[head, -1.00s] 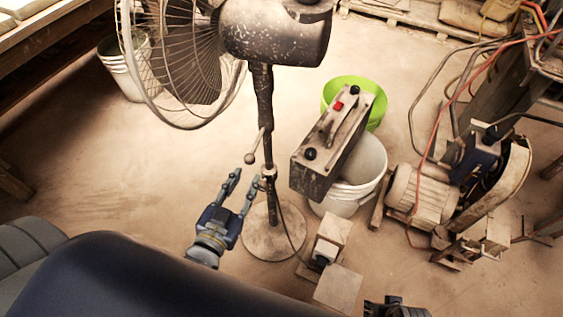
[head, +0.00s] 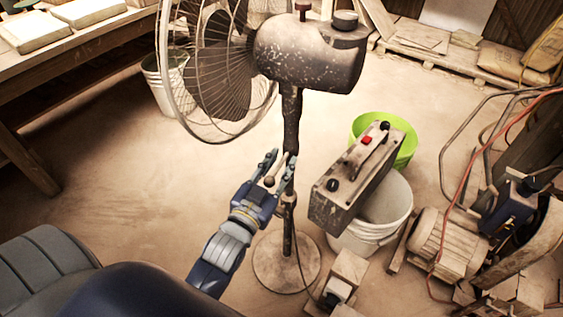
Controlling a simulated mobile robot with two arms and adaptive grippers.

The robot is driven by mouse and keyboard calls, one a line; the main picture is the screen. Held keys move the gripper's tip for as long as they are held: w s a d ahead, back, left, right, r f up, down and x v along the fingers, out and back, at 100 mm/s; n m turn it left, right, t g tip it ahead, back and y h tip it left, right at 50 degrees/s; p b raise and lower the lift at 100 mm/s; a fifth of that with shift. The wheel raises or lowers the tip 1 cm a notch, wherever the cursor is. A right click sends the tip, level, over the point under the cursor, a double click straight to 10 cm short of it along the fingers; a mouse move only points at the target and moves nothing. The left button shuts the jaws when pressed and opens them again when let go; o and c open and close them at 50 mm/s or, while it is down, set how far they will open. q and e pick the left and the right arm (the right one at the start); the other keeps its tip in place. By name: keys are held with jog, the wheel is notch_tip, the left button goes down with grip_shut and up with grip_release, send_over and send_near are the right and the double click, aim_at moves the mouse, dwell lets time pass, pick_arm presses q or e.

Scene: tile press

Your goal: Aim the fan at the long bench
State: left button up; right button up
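The pedestal fan stands in the middle of the view, with its speckled motor housing (head: 312,55) at the top. Its wire cage (head: 215,65) faces left. The dark pole (head: 291,115) runs down to a round base (head: 286,262). A thin lever with a ball knob (head: 269,181) juts from the pole. My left gripper (head: 282,157) is open at the pole, its fingers on either side of the lever; I cannot tell whether they touch it. A long wooden bench (head: 95,55) with pale slabs stands at the upper left. My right gripper is out of view.
A control box (head: 333,210) with a red button sits over a white bucket (head: 392,215), beside a green bucket (head: 408,150). A motor and belt machine (head: 440,240) stands at right. Another white bucket (head: 165,95) is behind the cage. The left floor is clear.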

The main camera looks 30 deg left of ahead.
pick_arm(q)
jog(key=shift+w, duration=0.65)
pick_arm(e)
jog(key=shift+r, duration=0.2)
pick_arm(q)
grip_shut()
jog(key=shift+a, duration=0.1)
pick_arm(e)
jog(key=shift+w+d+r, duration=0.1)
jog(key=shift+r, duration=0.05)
